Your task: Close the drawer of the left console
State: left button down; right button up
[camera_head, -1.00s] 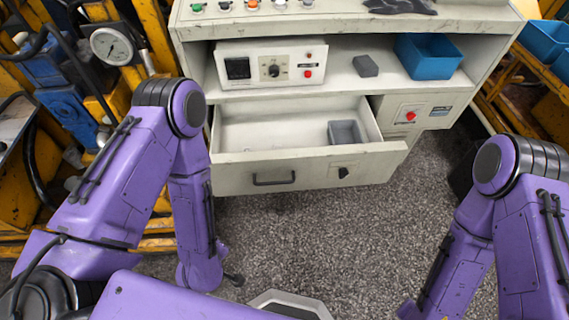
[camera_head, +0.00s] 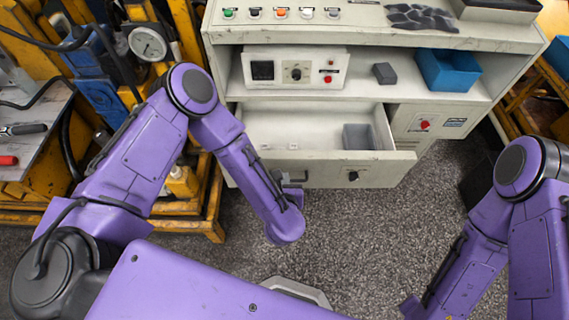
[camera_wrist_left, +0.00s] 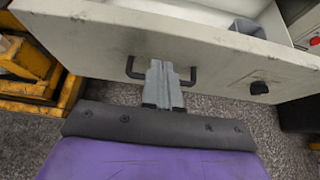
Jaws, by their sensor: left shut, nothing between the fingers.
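The light grey console (camera_head: 225,75) stands ahead, and its wide drawer is pulled out. The drawer front (camera_head: 335,172) has a dark bar handle, which shows in the left wrist view (camera_wrist_left: 190,77), and a dark knob (camera_head: 352,175). A grey open box (camera_head: 358,137) lies inside at the right. My left gripper (camera_wrist_left: 165,68) is shut and empty. Its fingertips are at the handle, between its two ends, close to the drawer front. I cannot tell whether they touch it. In the head view, my left forearm partly hides the handle. My right gripper is out of view.
A shelf above the drawer holds a control box (camera_head: 293,68), a dark grey block (camera_head: 385,73) and a blue bin (camera_head: 447,70). Yellow machinery (camera_head: 185,195) stands close at the left. The speckled floor (camera_head: 380,235) before the console is clear.

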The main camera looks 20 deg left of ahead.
aim_at(284, 161)
pick_arm(q)
jog(key=w, duration=0.1)
jog(key=w+a, duration=0.1)
jog(key=w, duration=0.1)
jog(key=w+p, duration=0.1)
jog(key=shift+w+a+f, duration=0.25)
jog(key=shift+w+f, duration=0.05)
jog(key=shift+w, duration=0.1)
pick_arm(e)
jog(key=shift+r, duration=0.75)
